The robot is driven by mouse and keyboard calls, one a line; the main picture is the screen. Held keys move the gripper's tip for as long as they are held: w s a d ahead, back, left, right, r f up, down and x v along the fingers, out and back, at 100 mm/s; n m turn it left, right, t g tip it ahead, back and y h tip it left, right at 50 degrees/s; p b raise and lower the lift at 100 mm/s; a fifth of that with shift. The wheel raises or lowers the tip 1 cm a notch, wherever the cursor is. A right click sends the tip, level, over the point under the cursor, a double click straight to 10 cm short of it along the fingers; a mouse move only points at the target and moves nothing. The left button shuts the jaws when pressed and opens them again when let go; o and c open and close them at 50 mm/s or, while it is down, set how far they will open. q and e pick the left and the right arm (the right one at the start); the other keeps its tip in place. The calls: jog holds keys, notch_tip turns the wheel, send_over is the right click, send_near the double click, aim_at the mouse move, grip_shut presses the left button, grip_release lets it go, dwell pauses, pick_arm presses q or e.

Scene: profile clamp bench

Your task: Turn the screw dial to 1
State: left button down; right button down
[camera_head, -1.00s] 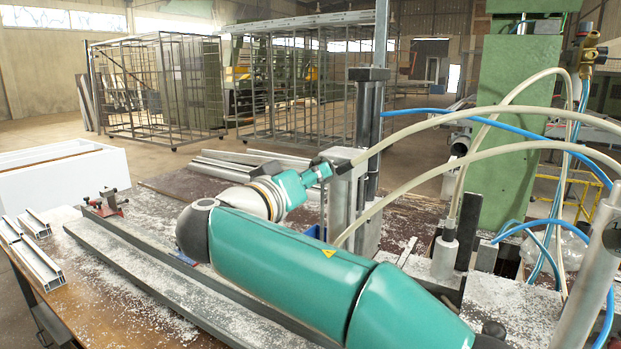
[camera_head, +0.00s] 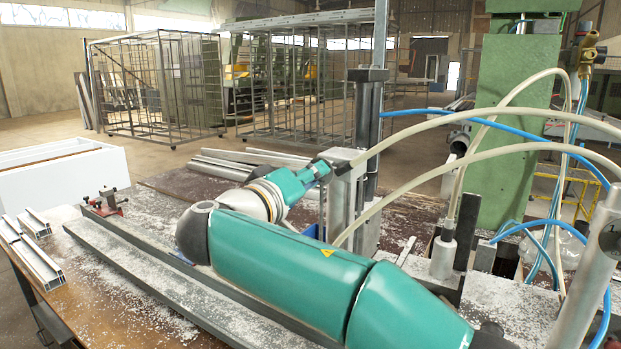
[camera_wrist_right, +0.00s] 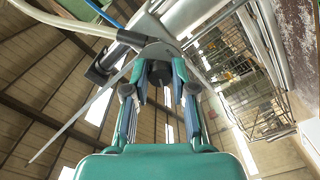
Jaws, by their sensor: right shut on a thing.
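The screw dial, seen as a dark round knob (camera_wrist_right: 160,73), sits between the fingers in the right wrist view. It is mounted on the grey metal clamp (camera_head: 341,205) that stands upright on the bench. My right gripper (camera_head: 328,169) reaches the upper left side of this clamp. In the right wrist view my right gripper (camera_wrist_right: 160,88) has a finger on each side of the knob and is shut on it. No marks or number on the dial can be read. The fingers partly hide the dial in the head view. My left gripper is not in view.
Pale hoses (camera_head: 470,115) and blue hoses arch over the clamp's right side. A long grey profile (camera_head: 160,275) lies on the bench at the left, near a small red clamp (camera_head: 108,204). A green machine column (camera_head: 508,130) stands behind on the right.

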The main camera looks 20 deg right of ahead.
jog(key=shift+f, duration=0.1)
jog(key=c, duration=0.9)
grip_release()
jog(key=shift+c, duration=0.2)
jog(key=shift+a, duration=0.1)
jog(key=v, duration=1.2)
